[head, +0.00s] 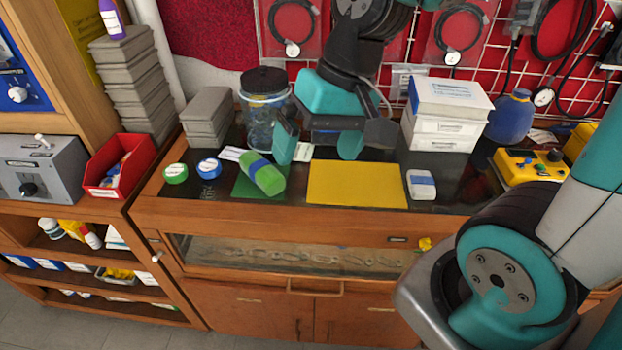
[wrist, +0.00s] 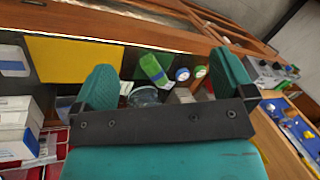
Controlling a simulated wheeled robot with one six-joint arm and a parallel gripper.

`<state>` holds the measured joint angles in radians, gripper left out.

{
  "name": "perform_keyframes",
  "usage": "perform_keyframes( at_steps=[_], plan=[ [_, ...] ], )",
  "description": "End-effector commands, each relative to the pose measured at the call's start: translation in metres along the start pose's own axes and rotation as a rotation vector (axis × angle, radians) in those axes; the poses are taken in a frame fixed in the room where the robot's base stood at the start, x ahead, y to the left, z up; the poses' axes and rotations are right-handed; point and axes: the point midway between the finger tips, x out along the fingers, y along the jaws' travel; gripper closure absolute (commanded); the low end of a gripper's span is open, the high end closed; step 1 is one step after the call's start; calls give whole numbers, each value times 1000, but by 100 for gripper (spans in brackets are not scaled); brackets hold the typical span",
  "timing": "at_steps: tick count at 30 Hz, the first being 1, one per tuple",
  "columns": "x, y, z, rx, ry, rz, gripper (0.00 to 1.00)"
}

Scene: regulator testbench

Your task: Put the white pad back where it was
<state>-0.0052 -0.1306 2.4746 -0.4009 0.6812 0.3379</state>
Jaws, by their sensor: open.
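The white pad (head: 421,184) has a blue band and lies on the dark cabinet top, just right of the yellow mat (head: 357,184). It also shows at the left edge of the wrist view (wrist: 12,62). The yellow mat is bare. A green pad (head: 262,173) with a blue band lies on and partly over the green mat (head: 243,188), left of the yellow mat. My gripper (head: 318,148) is open and empty, above the back of the cabinet top behind the yellow mat. Its two teal fingers (wrist: 165,80) show wide apart in the wrist view.
A stack of white boxes (head: 445,115) stands behind the white pad. A glass jar (head: 265,100) and grey blocks (head: 207,117) stand at the back left. Green and blue tape rolls (head: 208,167) lie at left. A yellow control box (head: 530,166) sits at right.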

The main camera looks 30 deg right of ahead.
Motion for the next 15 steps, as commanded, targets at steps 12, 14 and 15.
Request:
perform_keyframes(
  at_steps=[12, 14, 15],
  plan=[
    [-6, -61, 80, -673, -55, -75, 0],
    [-6, -61, 80, -670, -55, -75, 0],
    [-6, -61, 80, -670, -55, -75, 0]
  ],
)
